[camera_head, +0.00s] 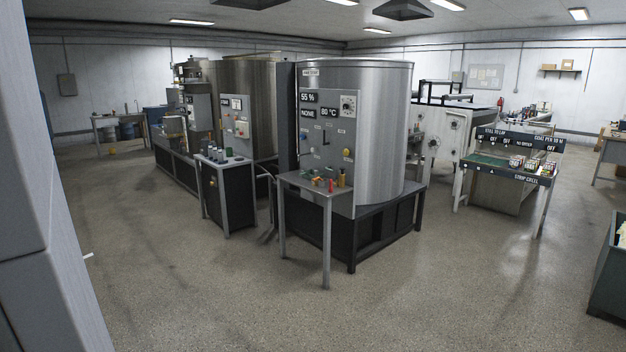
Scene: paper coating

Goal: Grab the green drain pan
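I cannot make out a green drain pan for certain in this head view. A flat green surface (487,160) shows on the bench at the right, but I cannot tell whether it is a pan or part of the bench. Small green, red, orange and yellow items sit on the small grey table in front of the large steel tank; they are too small to identify. My gripper is not in view.
The large steel tank (385,130) with a control panel stands mid-room on a black base (385,240). The grey table (300,184) stands before it, a dark cabinet (229,200) to its left. A dark bin (608,275) is at right. The foreground floor is clear.

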